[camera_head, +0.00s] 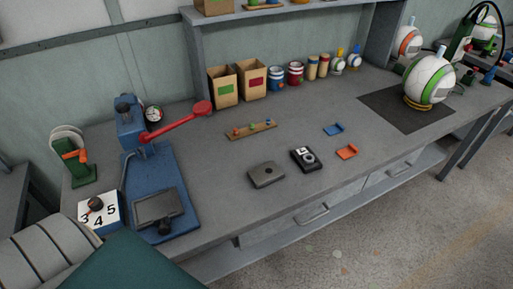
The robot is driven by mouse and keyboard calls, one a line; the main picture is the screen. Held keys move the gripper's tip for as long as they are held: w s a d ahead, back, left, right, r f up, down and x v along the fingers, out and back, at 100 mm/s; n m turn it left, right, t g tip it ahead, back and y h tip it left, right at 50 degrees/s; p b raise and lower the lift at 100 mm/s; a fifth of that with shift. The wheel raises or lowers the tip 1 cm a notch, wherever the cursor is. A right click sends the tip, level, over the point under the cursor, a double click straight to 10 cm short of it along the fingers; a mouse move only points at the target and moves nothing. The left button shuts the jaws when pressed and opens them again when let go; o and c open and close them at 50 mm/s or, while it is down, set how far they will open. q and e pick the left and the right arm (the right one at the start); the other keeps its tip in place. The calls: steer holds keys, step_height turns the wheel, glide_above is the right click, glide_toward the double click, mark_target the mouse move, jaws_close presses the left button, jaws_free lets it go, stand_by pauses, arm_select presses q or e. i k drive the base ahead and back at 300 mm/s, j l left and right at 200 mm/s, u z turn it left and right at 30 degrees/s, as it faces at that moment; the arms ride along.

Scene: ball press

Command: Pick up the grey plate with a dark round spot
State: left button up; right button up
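The grey plate (258,178) lies flat on the workbench near its front edge, left of the middle of the picture. A small dark round spot shows on its top. Just to its right, apart from it, lies a black block (301,153) with a pale round mark and a light label. Neither of my grippers can be seen in the head view, and nothing touches the plate.
A blue press (180,198) with a red lever (175,124) stands to the left. Small blue (334,130) and orange (347,152) brackets lie right of the plate. A peg strip (252,131) lies behind it.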

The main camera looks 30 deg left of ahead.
mark_target(262, 175)
steer(key=u, duration=0.9)
